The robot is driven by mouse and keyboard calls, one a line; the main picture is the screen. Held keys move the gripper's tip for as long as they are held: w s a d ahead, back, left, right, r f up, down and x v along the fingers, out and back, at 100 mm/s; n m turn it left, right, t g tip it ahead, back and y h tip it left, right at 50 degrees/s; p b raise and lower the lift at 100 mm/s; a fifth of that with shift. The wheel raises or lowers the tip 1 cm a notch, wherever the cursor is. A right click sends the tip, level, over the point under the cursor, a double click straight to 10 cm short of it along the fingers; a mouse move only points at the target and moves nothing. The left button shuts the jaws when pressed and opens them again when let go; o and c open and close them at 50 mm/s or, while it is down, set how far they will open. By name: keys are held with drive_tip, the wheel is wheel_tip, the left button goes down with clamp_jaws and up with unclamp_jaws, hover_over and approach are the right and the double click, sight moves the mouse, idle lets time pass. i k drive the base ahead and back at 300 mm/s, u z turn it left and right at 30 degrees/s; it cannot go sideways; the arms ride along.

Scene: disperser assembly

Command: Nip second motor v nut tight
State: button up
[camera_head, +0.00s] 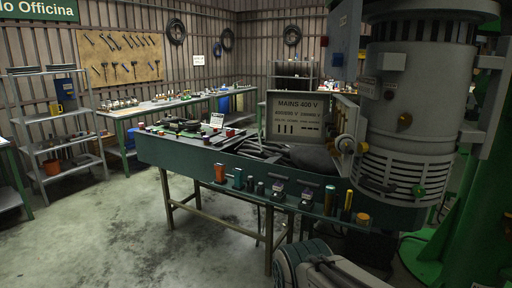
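A large grey motor (405,125) stands upright at the right, with a vented lower ring. An open terminal box (347,125) is on its left side. A brass-coloured round part (345,143) sits at the box's front; I cannot tell whether it is a nut. The individual terminals and the V nut are too small or hidden to tell apart. A pale grey rounded link of my arm (335,272) shows at the bottom edge. My gripper is not visible in this view.
A placard reading MAINS 400 V (297,117) stands left of the motor. The green bench (190,158) carries dark cables and several small coloured tools along its front edge. A green column (485,180) rises at the right. Open concrete floor (110,225) lies at the left.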

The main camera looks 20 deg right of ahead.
sight(330, 145)
drive_tip(key=u, duration=0.15)
drive_tip(key=i, duration=1.35)
drive_tip(key=z, duration=0.6)
